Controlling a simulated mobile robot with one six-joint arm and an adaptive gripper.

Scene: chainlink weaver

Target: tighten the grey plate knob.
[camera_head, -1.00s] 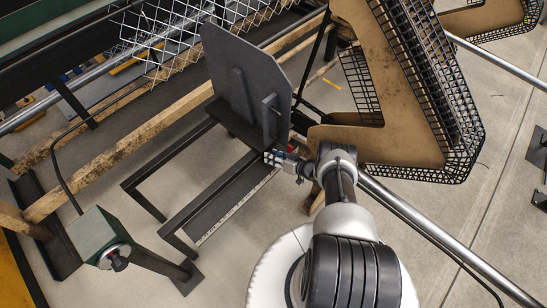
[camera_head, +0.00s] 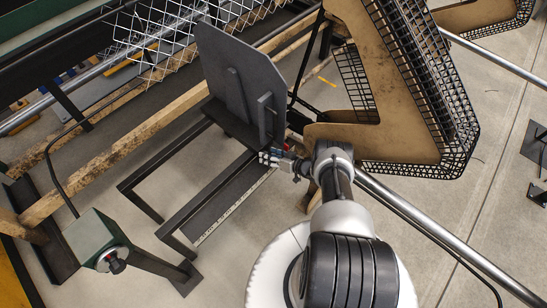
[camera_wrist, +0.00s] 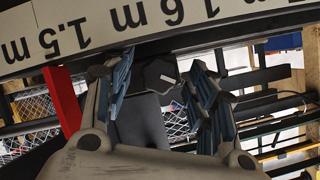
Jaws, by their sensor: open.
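The grey plate (camera_head: 240,70) stands upright on a dark rail frame, with two ribs on its near face. In the wrist view, a dark, lobed knob (camera_wrist: 160,74) with a white mark on it shows between my fingers. A grey surface (camera_wrist: 141,120), perhaps part of the plate, lies below it. My gripper (camera_head: 273,158) is at the lower right foot of the plate, beside the rail. In the wrist view my gripper (camera_wrist: 163,88) is open, with a blue-grey finger on each side of the knob. Whether the fingers touch it, I cannot tell. The head view does not show the knob clearly.
A measuring scale (camera_wrist: 150,22) crosses the top of the wrist view, close to the fingers; it runs along the rail (camera_head: 235,207). A red part (camera_wrist: 63,100) is left of the left finger. A tan mesh-edged guard (camera_head: 385,90) stands right of the plate. A green box with a knob (camera_head: 97,240) is lower left.

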